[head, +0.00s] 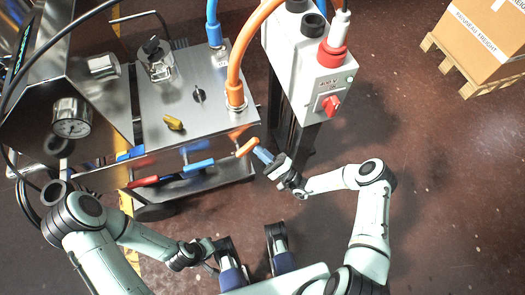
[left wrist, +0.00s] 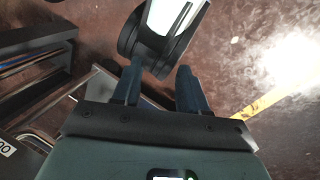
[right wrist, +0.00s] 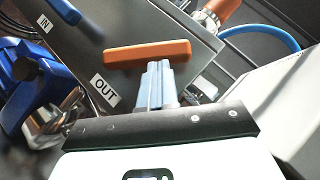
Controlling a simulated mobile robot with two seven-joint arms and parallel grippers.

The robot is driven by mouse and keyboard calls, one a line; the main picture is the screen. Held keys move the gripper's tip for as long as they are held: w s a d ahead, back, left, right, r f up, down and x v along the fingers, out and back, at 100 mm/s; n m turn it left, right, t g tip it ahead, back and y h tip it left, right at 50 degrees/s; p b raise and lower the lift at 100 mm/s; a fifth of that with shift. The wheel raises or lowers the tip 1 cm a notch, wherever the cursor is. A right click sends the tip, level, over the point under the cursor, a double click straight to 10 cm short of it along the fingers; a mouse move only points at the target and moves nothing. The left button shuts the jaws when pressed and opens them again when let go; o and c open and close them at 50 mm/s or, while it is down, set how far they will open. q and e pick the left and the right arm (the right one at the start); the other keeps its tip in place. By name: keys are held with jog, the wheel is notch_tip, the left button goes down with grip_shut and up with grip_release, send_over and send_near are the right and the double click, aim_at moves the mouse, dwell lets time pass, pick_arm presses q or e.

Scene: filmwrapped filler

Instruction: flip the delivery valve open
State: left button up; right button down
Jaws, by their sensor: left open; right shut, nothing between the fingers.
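The orange lever handle (head: 248,147) is at the right front of the steel skid. In the right wrist view the same orange handle (right wrist: 147,54) lies above an OUT label (right wrist: 104,89). My right gripper (head: 265,156) is shut and empty, its fingertips right at the handle's near side. In the right wrist view the shut fingers (right wrist: 157,70) overlap the handle's lower edge; I cannot tell whether they touch it. My left gripper (left wrist: 157,73) is open and empty, low in front of the skid, near parts of my own body.
A blue lever (head: 198,165) and a red lever (head: 143,181) sit left of the orange one. An IN label (right wrist: 44,23) shows in the right wrist view. A white switch box (head: 308,62) stands behind my right gripper. Floor at right is open, with a carton (head: 482,40) on a pallet.

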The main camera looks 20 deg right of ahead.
aim_at(250, 146)
jog(key=r+n+p, duration=0.1)
jog(key=r+n+g+p, duration=0.1)
jog(key=p, duration=0.1)
jog(key=shift+a+g, duration=0.2)
jog(key=shift+g, duration=0.1)
jog(key=n+g+p, duration=0.1)
jog(key=p, duration=0.1)
jog(key=a+r+n+g+p, duration=0.1)
jog(key=p, duration=0.1)
jog(key=r+n+g+h+p, duration=0.1)
jog(key=n+p, duration=0.1)
jog(key=shift+a+p, duration=0.25)
jog(key=shift+p, duration=0.1)
pick_arm(q)
jog(key=s+d+r+g+p, duration=0.1)
jog(key=s+r, duration=0.3)
jog(key=r, duration=0.8)
jog(key=shift+d+g+h+p, duration=0.2)
jog(key=shift+g+h+p, duration=0.1)
jog(key=shift+g+p, duration=0.25)
pick_arm(e)
jog(key=shift+a+r+n+g, duration=0.15)
jog(key=shift+a+n+g, duration=0.15)
jog(key=shift+a+n, duration=0.15)
pick_arm(q)
jog(key=shift+r, duration=0.1)
pick_arm(e)
jog(key=shift+a, duration=0.1)
pick_arm(q)
jog(key=shift+s, duration=0.1)
